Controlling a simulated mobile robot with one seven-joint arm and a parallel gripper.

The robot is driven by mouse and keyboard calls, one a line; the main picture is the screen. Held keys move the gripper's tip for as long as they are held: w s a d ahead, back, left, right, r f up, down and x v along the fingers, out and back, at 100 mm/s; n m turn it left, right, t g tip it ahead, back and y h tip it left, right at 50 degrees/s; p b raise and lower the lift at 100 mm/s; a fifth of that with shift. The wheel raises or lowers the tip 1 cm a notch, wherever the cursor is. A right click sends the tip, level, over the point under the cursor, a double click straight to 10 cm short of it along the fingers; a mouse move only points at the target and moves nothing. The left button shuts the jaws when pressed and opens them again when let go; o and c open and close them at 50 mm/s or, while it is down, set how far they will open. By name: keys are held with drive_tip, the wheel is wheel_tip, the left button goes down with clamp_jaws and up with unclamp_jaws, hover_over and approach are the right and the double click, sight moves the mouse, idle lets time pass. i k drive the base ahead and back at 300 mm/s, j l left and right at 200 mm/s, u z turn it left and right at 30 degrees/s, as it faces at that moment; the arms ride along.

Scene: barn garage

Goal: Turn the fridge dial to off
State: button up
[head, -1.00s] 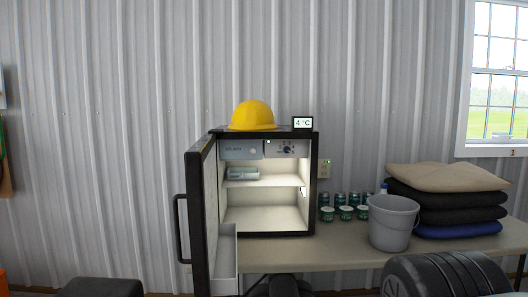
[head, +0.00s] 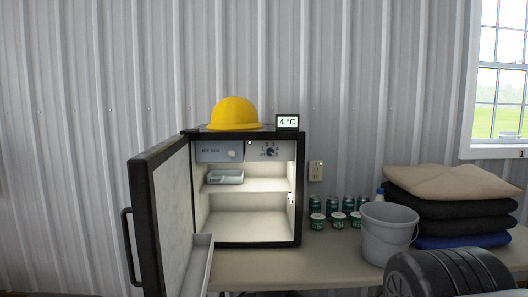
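The small black fridge (head: 298,200) stands on a table with its door (head: 165,215) swung open to the left. Its inside is lit. The fridge dial (head: 270,151) is a small dark knob with marks around it, on a panel at the upper right inside. The setting its pointer shows is too small to read. A green light shows at the panel's left. A display (head: 287,122) on top of the fridge reads 4 °C. My gripper is not in view.
A yellow hard hat (head: 235,114) sits on the fridge. The ice box (head: 219,151) is left of the dial, above a shelf with a tray (head: 226,177). Several cans (head: 317,205), a grey bucket (head: 388,232) and stacked cushions (head: 450,182) stand right. A black tyre-like object (head: 445,272) is in front.

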sight(270, 151)
drive_tip(key=i+l+u, duration=0.2)
drive_tip(key=i+l, duration=0.15)
drive_tip(key=i+l+u, duration=0.15)
drive_tip(key=i+l, duration=0.15)
drive_tip(key=l, duration=0.3)
